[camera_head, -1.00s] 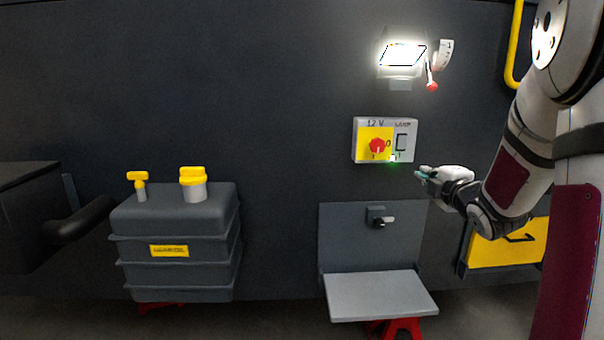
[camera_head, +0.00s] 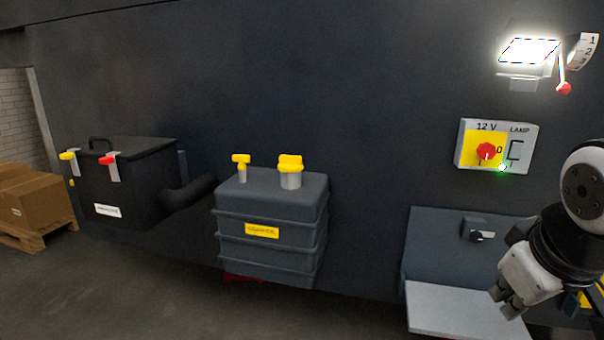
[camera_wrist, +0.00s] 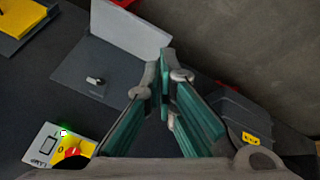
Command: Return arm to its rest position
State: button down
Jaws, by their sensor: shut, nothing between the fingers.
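My gripper (camera_head: 506,303) is at the lower right of the head view, in front of the grey fold-down shelf (camera_head: 450,310), pointing down and to the left. In the wrist view its teal fingers (camera_wrist: 163,65) come together at the tips with nothing between them. The upper part of my arm leaves the head view at the right edge. The 12 V lamp panel (camera_head: 525,145) is above my gripper, with a red knob (camera_head: 487,152) on a yellow field and a green light lit. The wrist view shows this panel at the lower left (camera_wrist: 52,142).
A lit lamp (camera_head: 528,50) with a red-tipped lever (camera_head: 564,88) is at the top right. A ribbed grey tank (camera_head: 270,215) with yellow caps and a black box (camera_head: 125,180) stand along the dark wall. Cardboard boxes (camera_head: 40,205) are far left. The floor in front is clear.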

jog(key=s+a+f+m+g+y, duration=0.15)
jog(key=s+a, duration=0.25)
jog(key=s, duration=0.4)
jog(key=s+a+m+g+y, duration=0.1)
jog(key=s+a+g, duration=0.3)
jog(key=s, duration=0.5)
notch_tip(320, 180, up, 21)
jog(key=t+p, duration=0.4)
jog(key=p, duration=1.6)
jog(key=shift+w+a, duration=0.25)
jog(key=shift+a, duration=0.15)
